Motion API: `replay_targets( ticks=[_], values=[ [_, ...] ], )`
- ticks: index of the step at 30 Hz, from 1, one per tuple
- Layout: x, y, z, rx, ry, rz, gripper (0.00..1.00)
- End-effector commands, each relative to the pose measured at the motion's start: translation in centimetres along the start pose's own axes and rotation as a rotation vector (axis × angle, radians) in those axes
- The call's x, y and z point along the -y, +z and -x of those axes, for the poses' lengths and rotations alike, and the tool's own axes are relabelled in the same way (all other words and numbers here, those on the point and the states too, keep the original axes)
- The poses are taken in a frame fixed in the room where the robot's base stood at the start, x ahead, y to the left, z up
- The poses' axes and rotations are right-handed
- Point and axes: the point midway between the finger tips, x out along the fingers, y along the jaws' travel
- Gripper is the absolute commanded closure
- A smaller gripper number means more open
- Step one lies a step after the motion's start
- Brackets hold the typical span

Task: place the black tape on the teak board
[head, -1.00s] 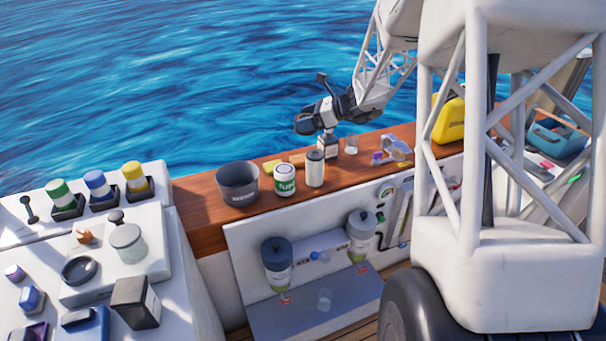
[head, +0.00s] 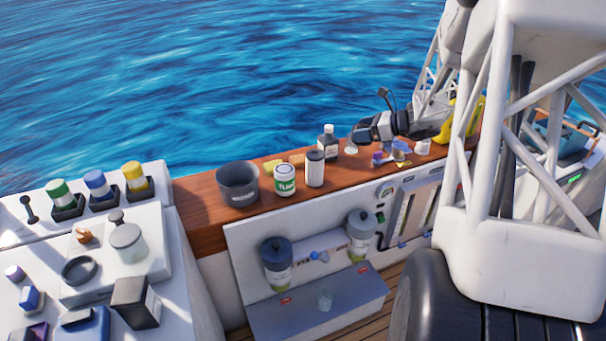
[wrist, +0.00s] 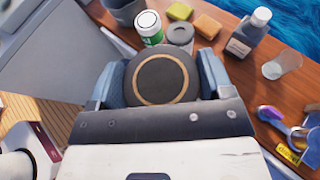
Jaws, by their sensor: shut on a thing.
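The black tape (wrist: 162,78) is a dark round roll with a tan ring, seen face-on in the wrist view. My gripper (wrist: 160,80) is shut on it, with a blue-grey finger on each side. In the head view my gripper (head: 364,133) is over the right part of the teak board, just right of the dark bottle; the tape is hard to make out from the dark jaws there. The teak board (head: 205,213) is the long brown ledge along the water. I cannot tell how large the gap is between tape and board.
On the board stand a grey bucket (head: 238,184), a green-and-white can (head: 285,180), a white can with a dark top (head: 315,168), a dark bottle (head: 328,143) and a clear cup (head: 351,147). Small purple and blue items (head: 390,155) lie right of these. The board's left end is bare.

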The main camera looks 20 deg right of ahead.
Motion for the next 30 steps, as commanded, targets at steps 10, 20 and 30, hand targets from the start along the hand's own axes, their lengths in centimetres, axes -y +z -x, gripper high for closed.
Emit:
replay_targets(
  ticks=[10,20,30],
  values=[
    [0.0,-9.8,-4.1,0.001,0.001,-0.004,0.52],
    [0.1,-16.7,-7.0,0.0,-0.001,0.002,0.52],
    [0.1,-18.3,-7.7,0.001,-0.001,0.003,0.52]
  ],
)
